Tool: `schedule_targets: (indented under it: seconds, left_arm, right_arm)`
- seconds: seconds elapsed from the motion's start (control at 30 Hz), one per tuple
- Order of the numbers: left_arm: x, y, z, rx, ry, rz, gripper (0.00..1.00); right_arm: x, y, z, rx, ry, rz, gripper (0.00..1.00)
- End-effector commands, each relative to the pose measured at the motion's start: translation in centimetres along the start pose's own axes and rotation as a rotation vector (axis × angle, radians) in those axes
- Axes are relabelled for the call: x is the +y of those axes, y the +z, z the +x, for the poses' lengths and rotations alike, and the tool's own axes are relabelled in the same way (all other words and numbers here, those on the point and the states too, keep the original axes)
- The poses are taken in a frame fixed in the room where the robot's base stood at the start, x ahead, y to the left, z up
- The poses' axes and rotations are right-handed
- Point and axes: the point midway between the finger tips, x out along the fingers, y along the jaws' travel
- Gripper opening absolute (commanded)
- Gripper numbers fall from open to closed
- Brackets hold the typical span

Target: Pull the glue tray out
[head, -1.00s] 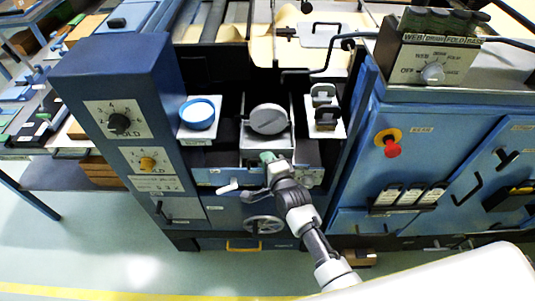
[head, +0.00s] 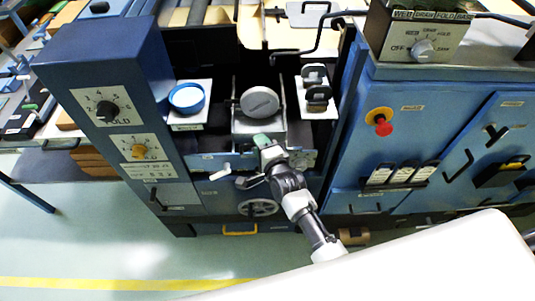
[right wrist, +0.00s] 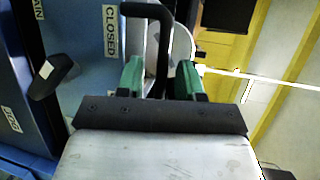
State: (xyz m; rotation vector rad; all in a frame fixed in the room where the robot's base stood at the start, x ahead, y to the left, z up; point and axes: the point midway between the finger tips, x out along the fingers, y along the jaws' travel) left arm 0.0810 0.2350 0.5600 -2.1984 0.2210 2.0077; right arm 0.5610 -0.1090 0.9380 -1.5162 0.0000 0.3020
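The glue tray (head: 277,128) is a grey metal box in the middle bay of the blue machine, with a round grey lid or disc (head: 259,102) over it. My right gripper (head: 262,141) is at the tray's front, pointing at the machine. In the right wrist view the two green fingertips of the gripper (right wrist: 160,78) stand apart, with a black bent bar handle (right wrist: 158,55) between them. A gap seems to show on each side of the bar. What the bar joins is partly hidden. My left gripper is not in view.
A blue round dish (head: 187,97) stands left of the tray and black clips (head: 315,88) stand right of it. Below are a white lever (head: 220,170) and a handwheel (head: 258,207). A red stop button (head: 383,128) is at right. Open green floor (head: 110,245) lies in front.

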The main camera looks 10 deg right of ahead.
Motion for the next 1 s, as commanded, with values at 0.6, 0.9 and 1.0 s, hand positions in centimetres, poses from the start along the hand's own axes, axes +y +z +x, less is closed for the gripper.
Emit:
schedule_targets:
  seconds: [0.6, 0.9, 1.0]
  left_arm:
    - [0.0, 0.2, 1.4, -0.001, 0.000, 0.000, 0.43]
    - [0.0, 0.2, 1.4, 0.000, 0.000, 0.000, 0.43]
    - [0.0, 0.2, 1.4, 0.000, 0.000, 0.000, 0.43]
  right_arm:
    - [0.1, 0.0, -9.7, 0.000, 0.001, 0.001, 0.37]
    - [0.0, 0.0, -10.1, 0.000, 0.000, 0.001, 0.37]
    - [0.0, 0.0, -10.0, 0.000, 0.000, 0.001, 0.37]
